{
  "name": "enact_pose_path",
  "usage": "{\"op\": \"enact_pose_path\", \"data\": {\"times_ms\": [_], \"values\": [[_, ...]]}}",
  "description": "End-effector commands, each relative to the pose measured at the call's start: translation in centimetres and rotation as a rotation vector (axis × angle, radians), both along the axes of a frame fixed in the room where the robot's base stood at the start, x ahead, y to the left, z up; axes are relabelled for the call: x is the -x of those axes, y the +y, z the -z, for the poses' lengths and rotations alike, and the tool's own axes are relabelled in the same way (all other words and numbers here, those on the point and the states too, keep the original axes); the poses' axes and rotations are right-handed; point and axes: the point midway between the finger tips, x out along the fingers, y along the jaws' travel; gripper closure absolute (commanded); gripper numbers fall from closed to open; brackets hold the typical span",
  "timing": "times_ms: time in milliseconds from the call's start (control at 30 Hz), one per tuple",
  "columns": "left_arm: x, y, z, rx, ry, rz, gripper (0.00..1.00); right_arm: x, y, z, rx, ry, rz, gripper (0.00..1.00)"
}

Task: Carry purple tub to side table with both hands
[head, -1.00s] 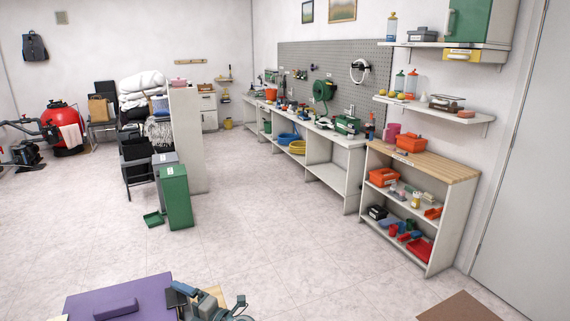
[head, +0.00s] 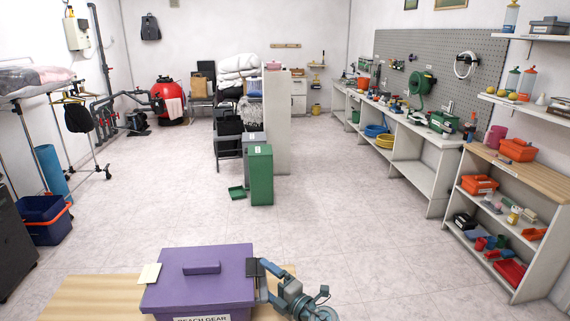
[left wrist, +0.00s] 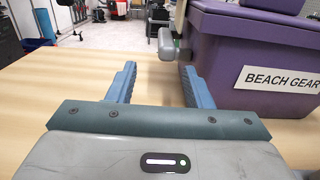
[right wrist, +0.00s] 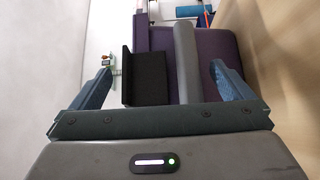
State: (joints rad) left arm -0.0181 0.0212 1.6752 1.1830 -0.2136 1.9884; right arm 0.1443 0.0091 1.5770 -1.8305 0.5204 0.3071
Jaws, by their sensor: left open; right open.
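The purple tub (head: 205,290) with a lid and a BEACH GEAR label sits on a light wooden table (head: 85,300) at the bottom of the head view. It also shows in the left wrist view (left wrist: 240,55). My right gripper (right wrist: 160,70) is open at the tub's right side. A grey bar handle (right wrist: 187,60) and a dark plate (right wrist: 143,85) show between its fingers. My left gripper (left wrist: 159,70) is open and empty over the tabletop. The end of a grey side handle (left wrist: 168,42) is just beyond its fingertips. The left gripper is hidden in the head view.
Beyond the table is open floor (head: 150,200). A green bin (head: 260,175) stands mid-room.

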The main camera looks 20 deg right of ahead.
Motion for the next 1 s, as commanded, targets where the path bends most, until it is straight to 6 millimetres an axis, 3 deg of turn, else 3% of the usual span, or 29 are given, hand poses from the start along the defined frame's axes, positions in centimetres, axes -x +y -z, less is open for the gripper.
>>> {"op": "enact_pose_path", "data": {"times_ms": [1000], "values": [[0.0, 0.0, 0.0, 0.000, 0.000, 0.000, 0.54, 3.7, -2.0, -0.1, 0.000, -0.001, -0.001, 0.00]]}}
